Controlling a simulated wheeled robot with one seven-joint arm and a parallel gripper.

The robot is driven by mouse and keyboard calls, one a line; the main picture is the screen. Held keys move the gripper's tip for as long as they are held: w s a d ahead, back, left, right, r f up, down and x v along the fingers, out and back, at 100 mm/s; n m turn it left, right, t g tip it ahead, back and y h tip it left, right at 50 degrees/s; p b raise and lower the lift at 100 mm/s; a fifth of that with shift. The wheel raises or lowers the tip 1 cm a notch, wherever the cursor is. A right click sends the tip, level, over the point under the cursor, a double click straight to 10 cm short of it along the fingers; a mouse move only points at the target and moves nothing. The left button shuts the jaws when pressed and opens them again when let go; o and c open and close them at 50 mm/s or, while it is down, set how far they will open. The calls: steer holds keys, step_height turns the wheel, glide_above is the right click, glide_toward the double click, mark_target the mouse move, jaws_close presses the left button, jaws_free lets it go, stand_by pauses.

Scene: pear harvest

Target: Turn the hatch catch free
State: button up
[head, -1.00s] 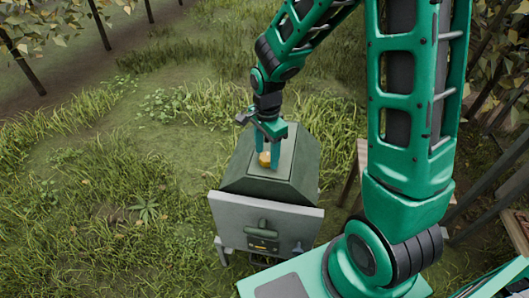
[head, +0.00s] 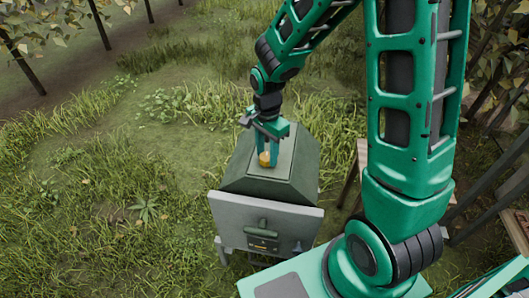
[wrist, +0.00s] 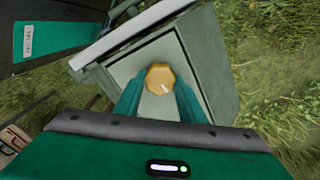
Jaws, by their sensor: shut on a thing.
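The hatch catch is a yellow-orange knob (wrist: 160,79) with a pale mark on its face. It sits on the top panel of a grey-green box (head: 297,150). My gripper (head: 267,155) points down at the box top, with its fingers on either side of the knob. In the wrist view my gripper (wrist: 160,98) is shut on the knob. The finger contact is partly hidden by the fingers. In the head view only a small part of the knob (head: 264,159) shows between the fingertips.
A pale grey panel (head: 300,222) with a dark handle (head: 263,227) forms the near side of the box. A wooden stand (head: 352,170) is to the right of the box. Grass surrounds the box, with open ground to the left.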

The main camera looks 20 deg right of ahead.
mark_target(266, 155)
steer(key=n, duration=0.4)
steer(key=shift+w+r+n, duration=0.15)
steer(key=shift+w+n, duration=0.15)
steer(key=shift+w, duration=0.05)
steer(key=n, duration=0.3)
steer(key=shift+a+n, duration=0.1)
steer(key=shift+n, duration=0.2)
steer(key=n, duration=0.4)
steer(key=shift+n, duration=1.9)
steer(key=o, duration=1)
steer(key=shift+s, duration=0.15)
steer(key=shift+o, duration=0.2)
step_height(266, 155, up, 11)
steer(key=shift+f, duration=0.2)
